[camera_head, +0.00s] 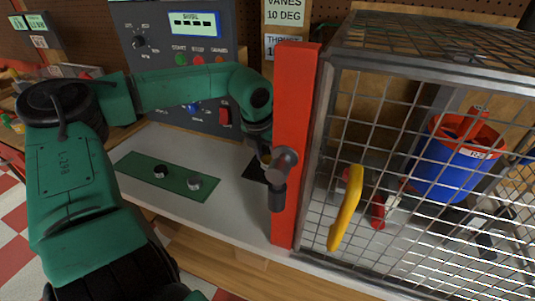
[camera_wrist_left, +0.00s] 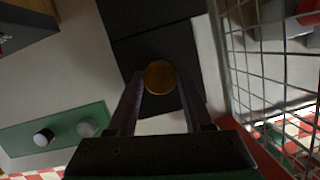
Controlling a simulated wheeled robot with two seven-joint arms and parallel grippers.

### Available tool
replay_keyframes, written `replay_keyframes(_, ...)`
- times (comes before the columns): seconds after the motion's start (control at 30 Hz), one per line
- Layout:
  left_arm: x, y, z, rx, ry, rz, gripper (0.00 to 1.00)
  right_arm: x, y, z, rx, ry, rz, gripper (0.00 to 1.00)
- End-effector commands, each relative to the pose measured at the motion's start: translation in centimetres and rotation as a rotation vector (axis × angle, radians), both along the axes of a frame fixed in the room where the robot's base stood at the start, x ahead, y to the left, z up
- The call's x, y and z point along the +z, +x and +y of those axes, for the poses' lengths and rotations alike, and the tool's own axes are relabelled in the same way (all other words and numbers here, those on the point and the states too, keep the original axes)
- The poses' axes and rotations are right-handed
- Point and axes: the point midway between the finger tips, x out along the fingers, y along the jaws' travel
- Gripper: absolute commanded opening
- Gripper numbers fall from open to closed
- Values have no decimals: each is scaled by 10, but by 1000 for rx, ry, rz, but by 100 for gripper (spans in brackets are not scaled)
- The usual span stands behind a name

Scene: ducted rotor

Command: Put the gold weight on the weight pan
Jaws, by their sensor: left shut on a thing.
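My left gripper (camera_head: 264,150) is partly hidden beside the red post in the head view. In the left wrist view its two fingers (camera_wrist_left: 159,88) are shut on the round gold weight (camera_wrist_left: 159,77). The weight is above or on a dark flat plate (camera_wrist_left: 150,45); I cannot tell whether they touch. A dark patch also shows below the gripper in the head view (camera_head: 254,172). I cannot tell for sure whether this plate is the weight pan. My right gripper is not in view.
The red post (camera_head: 294,120) and wire-mesh cage (camera_head: 400,120) stand close on the right. A control panel (camera_head: 180,45) stands behind.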

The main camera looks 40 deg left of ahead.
Motion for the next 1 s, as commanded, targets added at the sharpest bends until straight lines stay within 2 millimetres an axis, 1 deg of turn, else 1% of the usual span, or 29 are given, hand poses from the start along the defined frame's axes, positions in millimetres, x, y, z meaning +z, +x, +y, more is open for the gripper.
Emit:
replay_keyframes(0.13, 1, 0, 0, 0, 0, -2, 0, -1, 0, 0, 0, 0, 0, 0)
replay_keyframes(0.27, -3, 1, 0, 0, 1, -2, 0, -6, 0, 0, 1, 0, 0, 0)
replay_keyframes(0.3, -3, 0, 0, 0, 1, -2, 58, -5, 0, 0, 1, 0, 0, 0)
replay_keyframes(0.37, -2, 0, 0, 0, 0, -1, 81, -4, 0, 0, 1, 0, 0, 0)
replay_keyframes(0.67, -1, 0, 0, 0, 0, -1, 81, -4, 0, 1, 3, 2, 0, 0)
replay_keyframes(0.77, 4, 0, 0, 0, 0, 0, 81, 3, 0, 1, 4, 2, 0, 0)
replay_keyframes(0.8, 6, 0, 0, 0, 0, -3, 81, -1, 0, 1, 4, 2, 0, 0)
replay_keyframes(0.87, 15, -2, 0, 0, 1, -6, 81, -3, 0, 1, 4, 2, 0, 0)
replay_keyframes(0.97, 37, -8, -1, -1, 2, -9, 81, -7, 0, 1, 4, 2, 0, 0)
replay_keyframes(1.0, 48, -11, -2, -1, 2, -9, 81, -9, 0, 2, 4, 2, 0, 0)
